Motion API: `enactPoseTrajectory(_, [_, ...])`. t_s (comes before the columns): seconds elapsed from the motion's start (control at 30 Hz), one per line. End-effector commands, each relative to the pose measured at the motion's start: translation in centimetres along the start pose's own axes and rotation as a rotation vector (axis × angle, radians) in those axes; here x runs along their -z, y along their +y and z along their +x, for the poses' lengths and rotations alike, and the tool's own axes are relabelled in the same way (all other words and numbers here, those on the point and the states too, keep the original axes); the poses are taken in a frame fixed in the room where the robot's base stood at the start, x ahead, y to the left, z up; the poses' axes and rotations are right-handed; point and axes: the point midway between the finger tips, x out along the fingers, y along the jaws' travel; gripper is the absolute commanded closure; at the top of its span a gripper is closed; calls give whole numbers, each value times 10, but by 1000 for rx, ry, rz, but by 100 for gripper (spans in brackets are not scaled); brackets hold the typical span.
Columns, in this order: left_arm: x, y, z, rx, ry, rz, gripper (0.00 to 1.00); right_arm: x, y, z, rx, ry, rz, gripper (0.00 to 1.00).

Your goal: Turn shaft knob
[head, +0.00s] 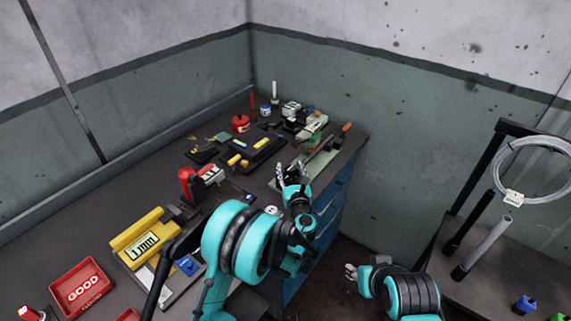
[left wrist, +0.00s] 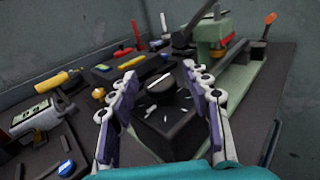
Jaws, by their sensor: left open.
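In the left wrist view, a dark round knob (left wrist: 161,88) with white marks around it sits on a black box (left wrist: 165,128). My left gripper (left wrist: 160,76) is open, with one finger on each side of the knob in the picture. I see no contact with the knob, and the gap in depth is hard to judge. In the head view, my left gripper (head: 290,172) is over the right part of the bench, and the knob is hidden or too small to tell. My right gripper (head: 351,271) is small and low, away from the bench; its finger state is unclear.
A green press-like device (left wrist: 228,52) stands beyond the knob on the bench. A yellow device (head: 142,240) and a red GOOD tray (head: 80,287) are at the left. At the right, a table has black and grey rods (head: 482,247) and a wire coil (head: 535,165).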

Motion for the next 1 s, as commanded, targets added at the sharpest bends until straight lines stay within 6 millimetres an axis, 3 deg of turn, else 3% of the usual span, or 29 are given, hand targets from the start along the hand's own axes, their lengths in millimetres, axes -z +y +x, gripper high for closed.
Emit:
enactPoseTrajectory(0.23, [1,0,34,-1,1,-2,52,-5,0,7,0,0,0,60])
enactPoseTrajectory(0.57, [0,0,40,0,1,-3,52,-5,0,7,0,0,0,60])
enactPoseTrajectory(0.6, [0,0,40,0,1,-3,54,-5,0,7,0,0,0,60])
enactPoseTrajectory(0.77, [0,0,40,0,1,-3,96,-5,0,7,0,0,0,60])
enactPoseTrajectory(0.8, [0,0,40,0,1,-3,100,-5,0,7,0,0,0,60])
enactPoseTrajectory(1.0, [0,0,40,0,1,-3,100,-5,0,7,0,0,0,60])
